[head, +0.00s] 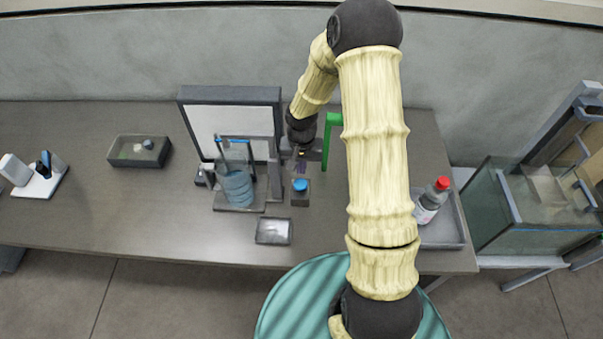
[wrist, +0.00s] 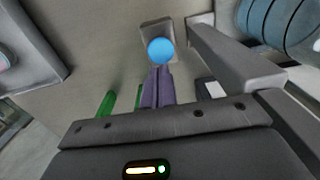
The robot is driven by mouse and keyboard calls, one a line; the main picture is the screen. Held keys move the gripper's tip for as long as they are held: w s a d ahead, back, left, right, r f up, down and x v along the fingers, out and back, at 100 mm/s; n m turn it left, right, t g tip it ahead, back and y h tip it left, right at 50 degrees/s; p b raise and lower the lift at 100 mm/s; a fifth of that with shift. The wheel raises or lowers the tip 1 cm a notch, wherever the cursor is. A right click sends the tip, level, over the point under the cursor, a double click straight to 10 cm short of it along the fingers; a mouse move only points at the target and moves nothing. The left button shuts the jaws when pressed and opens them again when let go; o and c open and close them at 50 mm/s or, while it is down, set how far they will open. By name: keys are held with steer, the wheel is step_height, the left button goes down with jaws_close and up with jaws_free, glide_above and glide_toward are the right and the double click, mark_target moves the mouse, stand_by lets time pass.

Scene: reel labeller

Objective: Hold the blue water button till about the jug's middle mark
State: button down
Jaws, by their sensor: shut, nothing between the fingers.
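The blue water button (head: 300,185) sits on a small grey box right of the jug. It also shows as a round blue cap in the wrist view (wrist: 160,50). My gripper (head: 301,171) is shut and empty, its purple fingertips (wrist: 160,70) right at the button's near edge in the wrist view. I cannot tell whether they touch it. The clear bluish jug (head: 237,187) stands upright on the dispenser's base, with darker rings around it. Part of it shows at the wrist view's top right (wrist: 272,22). The exact water level against the middle mark is unclear.
A pale framed panel (head: 231,95) stands behind the jug. A green upright bar (head: 331,125) is close to my gripper's right. A small grey tray (head: 273,232) lies in front. A red-capped bottle (head: 432,200) stands in a tray at right.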

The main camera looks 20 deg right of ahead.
step_height(320, 180, up, 7)
steer(key=b, duration=0.1)
steer(key=shift+r, duration=0.2)
steer(key=shift+w, duration=0.1)
stand_by(0.9)
steer(key=s+r+n+t, duration=0.1)
steer(key=s+r, duration=0.3)
steer(key=s, duration=0.4)
steer(key=s+r+n+t, duration=0.1)
steer(key=s+r+n, duration=0.1)
steer(key=s+r, duration=0.2)
steer(key=s, duration=0.3)
steer(key=shift+s+r+n+t, duration=0.15)
steer(key=shift+s+n+t, duration=0.15)
steer(key=shift+s, duration=0.05)
